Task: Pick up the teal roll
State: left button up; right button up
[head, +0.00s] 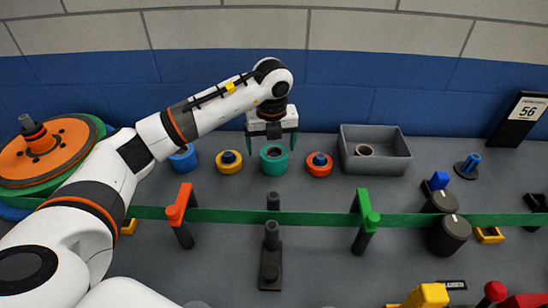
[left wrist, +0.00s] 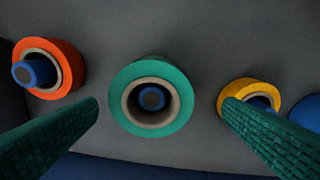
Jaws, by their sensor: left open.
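The teal roll (head: 273,160) stands on the grey bench below the blue wall, between a yellow roll and a red-orange roll. In the left wrist view the teal roll (left wrist: 128,95) shows from above, with a pale core and a blue peg top inside it. My left gripper (head: 270,140) is open and empty, just above and behind the teal roll in the head view. Its two green fingers (left wrist: 160,120) lie to either side of the roll in the left wrist view, apart from it. I do not see my right gripper.
The yellow roll (head: 229,163) and the red-orange roll (head: 319,165) stand close on either side, with a blue roll (head: 183,160) further left. A grey bin (head: 401,163) holding a small ring stands to the right. A green band (head: 320,217) runs across the bench in front.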

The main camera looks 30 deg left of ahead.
aim_at(274, 155)
pick_arm(q)
jog(key=f, duration=0.3)
jog(key=f+p, duration=0.1)
jog(key=shift+w+d+f, duration=0.15)
jog(key=shift+w+d, duration=0.1)
jog(key=shift+w, duration=0.1)
jog(key=shift+w+a+f, duration=0.1)
jog(key=shift+f, duration=0.4)
jog(key=c, duration=1.1)
